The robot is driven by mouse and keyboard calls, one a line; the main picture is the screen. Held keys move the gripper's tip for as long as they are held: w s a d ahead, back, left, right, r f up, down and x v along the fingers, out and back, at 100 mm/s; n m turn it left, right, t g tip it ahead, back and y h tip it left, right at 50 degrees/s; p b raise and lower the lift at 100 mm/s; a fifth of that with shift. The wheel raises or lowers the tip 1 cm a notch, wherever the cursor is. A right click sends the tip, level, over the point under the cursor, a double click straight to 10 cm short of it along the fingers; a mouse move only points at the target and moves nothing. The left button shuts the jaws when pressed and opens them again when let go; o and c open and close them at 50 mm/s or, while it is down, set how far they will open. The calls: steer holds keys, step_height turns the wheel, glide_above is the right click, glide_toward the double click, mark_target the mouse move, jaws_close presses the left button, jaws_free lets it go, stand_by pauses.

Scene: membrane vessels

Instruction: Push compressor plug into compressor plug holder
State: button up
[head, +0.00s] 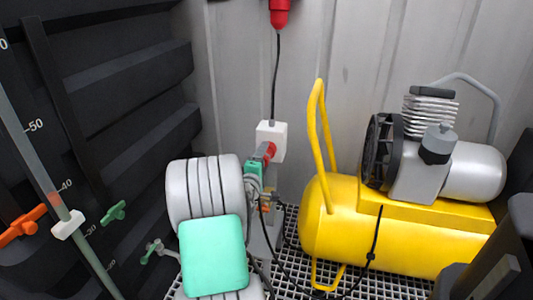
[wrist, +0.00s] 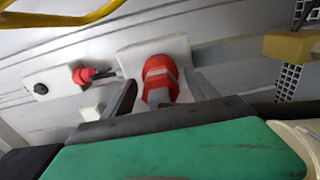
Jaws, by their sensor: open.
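A red and grey connector, which looks like the compressor plug (head: 270,150), is at the front of a white box (head: 278,131) on the wall, likely its holder. In the wrist view the plug (wrist: 160,78) has its red collar against the white box face (wrist: 180,50), with a grey end facing me. I cannot tell how deep it sits. My gripper (head: 262,165) is at the plug in the head view. In the wrist view my gripper (wrist: 160,84) has its fingers apart, one on each side of the plug's grey end.
A red connector (head: 279,14) hangs higher on the wall, with a black cable (head: 276,75) running down to the white box. A yellow compressor (head: 400,235) with a raised handle (head: 319,130) stands at right. Dark shelving (head: 110,100) is at left. The floor is grating (head: 385,285).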

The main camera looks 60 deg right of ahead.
steer(key=shift+c, duration=0.2)
stand_by(0.4)
jaws_close()
stand_by(0.5)
steer(key=shift+a+f, duration=0.1)
steer(key=shift+a, duration=0.1)
steer(key=shift+s+a+b, duration=0.15)
steer(key=shift+a+b, duration=0.15)
steer(key=shift+a, duration=0.65)
steer(key=shift+s+a+b, duration=0.2)
steer(key=shift+a+b, duration=0.1)
steer(key=shift+a, duration=0.6)
steer(key=shift+s+a+b, duration=0.15)
steer(key=shift+a+b, duration=0.15)
steer(key=shift+a, duration=0.65)
